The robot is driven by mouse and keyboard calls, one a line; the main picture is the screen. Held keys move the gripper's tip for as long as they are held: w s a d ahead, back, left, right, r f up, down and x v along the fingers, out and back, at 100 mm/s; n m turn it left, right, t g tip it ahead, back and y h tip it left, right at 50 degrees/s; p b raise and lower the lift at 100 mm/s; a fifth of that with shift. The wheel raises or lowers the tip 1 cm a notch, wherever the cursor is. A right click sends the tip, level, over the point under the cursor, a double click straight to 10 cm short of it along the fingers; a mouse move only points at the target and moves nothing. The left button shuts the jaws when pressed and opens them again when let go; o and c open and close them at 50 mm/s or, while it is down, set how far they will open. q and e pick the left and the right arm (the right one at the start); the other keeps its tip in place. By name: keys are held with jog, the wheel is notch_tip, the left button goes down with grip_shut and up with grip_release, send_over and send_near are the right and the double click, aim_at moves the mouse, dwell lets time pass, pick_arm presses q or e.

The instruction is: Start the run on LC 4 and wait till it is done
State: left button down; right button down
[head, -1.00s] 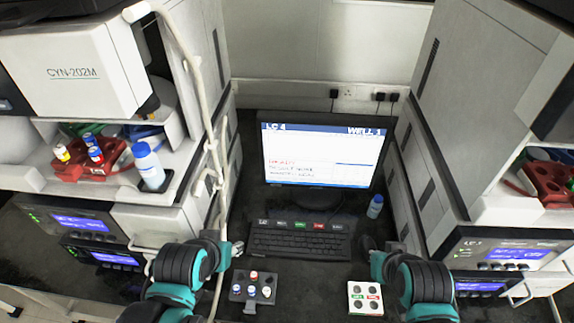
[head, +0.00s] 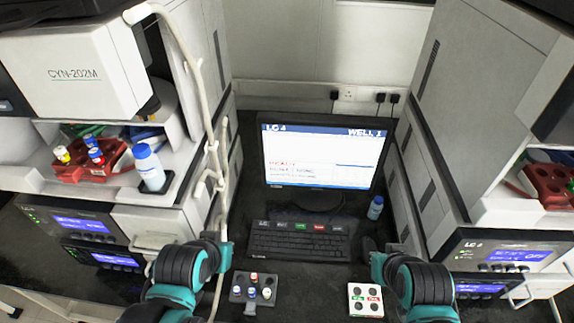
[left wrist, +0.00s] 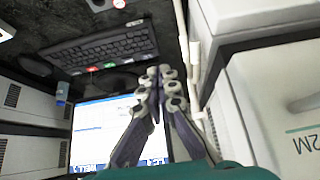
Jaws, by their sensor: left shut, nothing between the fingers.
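The monitor (head: 322,118) stands at the back middle, its header reading LC 4 and WELL 1, with a short red line and smaller dark lines too blurred to read surely. The keyboard (head: 290,244) lies before it, with a row of labelled keys behind it, including a green key (head: 300,226) and a red key (head: 319,227). Both monitor (left wrist: 110,112) and keyboard (left wrist: 105,47) show in the left wrist view. My left gripper (left wrist: 165,72) is shut and empty, apart from the keys. My right arm is at the right; its fingers are hidden.
A dark vial rack (head: 239,297) and a white block with coloured labels (head: 367,312) stand in front. A blue-capped bottle (head: 375,208) stands right of the monitor. Instrument stacks wall both sides; a pale tube (head: 205,110) hangs at the left.

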dwell(0.8)
pick_arm(q)
jog(key=g+h+p, duration=0.1)
jog(key=h+p, duration=0.2)
jog(key=h, duration=0.4)
send_over(299, 227)
notch_tip(299, 227, down, 6)
jog(key=shift+f+m, duration=0.2)
jog(key=shift+m, duration=0.1)
jog(key=shift+a, duration=0.1)
notch_tip(299, 227, down, 8)
jog(key=b, duration=0.6)
jog(key=shift+r, duration=0.2)
jog(key=shift+f+b, duration=0.55)
jog(key=shift+f, duration=0.05)
jog(key=shift+f, duration=0.1)
